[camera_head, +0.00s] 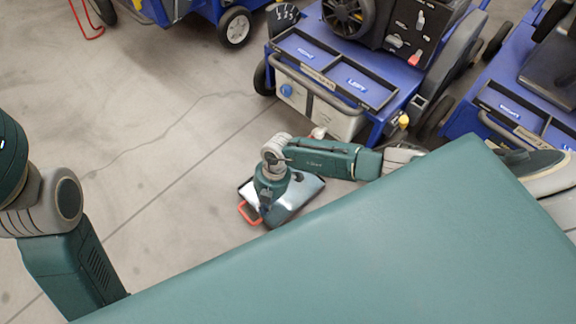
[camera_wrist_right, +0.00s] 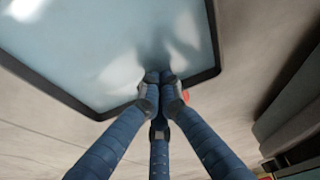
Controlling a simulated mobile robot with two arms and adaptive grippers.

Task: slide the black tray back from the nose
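The black tray (camera_head: 299,210) lies on the floor in front of the blue machine's pale nose (camera_head: 345,124). Its inside is pale and shiny, and a red-orange handle (camera_head: 249,213) sticks out at its near left side. My right gripper (camera_head: 265,209) points down over the tray's handle end. In the right wrist view the fingertips (camera_wrist_right: 160,77) are together at the black rim (camera_wrist_right: 205,78), with a bit of red behind them. I cannot tell whether they touch the tray; most of the handle is hidden there. My left arm shows at the left, its gripper out of view.
More blue machines stand at the right (camera_head: 511,110) and at the top left (camera_head: 235,26). A red hook-shaped rod (camera_head: 86,37) lies at the top left. The floor left of the tray is clear. A large green surface fills the lower right of the head view.

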